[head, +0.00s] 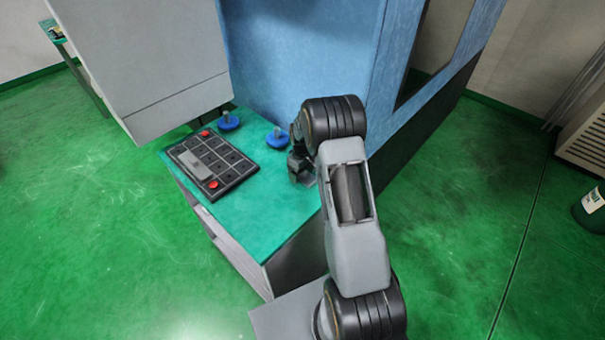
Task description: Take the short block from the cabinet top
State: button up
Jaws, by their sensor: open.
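The cabinet top (255,205) is a teal surface below the blue machine. A dark gridded tray (234,179) lies on its left part. A small grey block (195,164) lies on the tray; I cannot tell whether it is the short block. Two blue round pieces with grey tops stand towards the back, one on the left (229,122) and one on the right (277,138). My gripper (297,176) is open above the right part of the cabinet top, apart from the tray. My arm hides part of the top's right side, and the fingertips are small and dark.
Two red round pieces sit at the tray's corners, one at the back (204,133) and one at the front (213,184). A large grey housing (150,60) overhangs at the left. The blue machine wall (300,60) rises behind. The teal surface in front is clear.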

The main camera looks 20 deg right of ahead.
jog(key=shift+c, duration=0.4)
jog(key=c, duration=1)
jog(key=shift+c, duration=0.5)
jog(key=shift+r, duration=0.1)
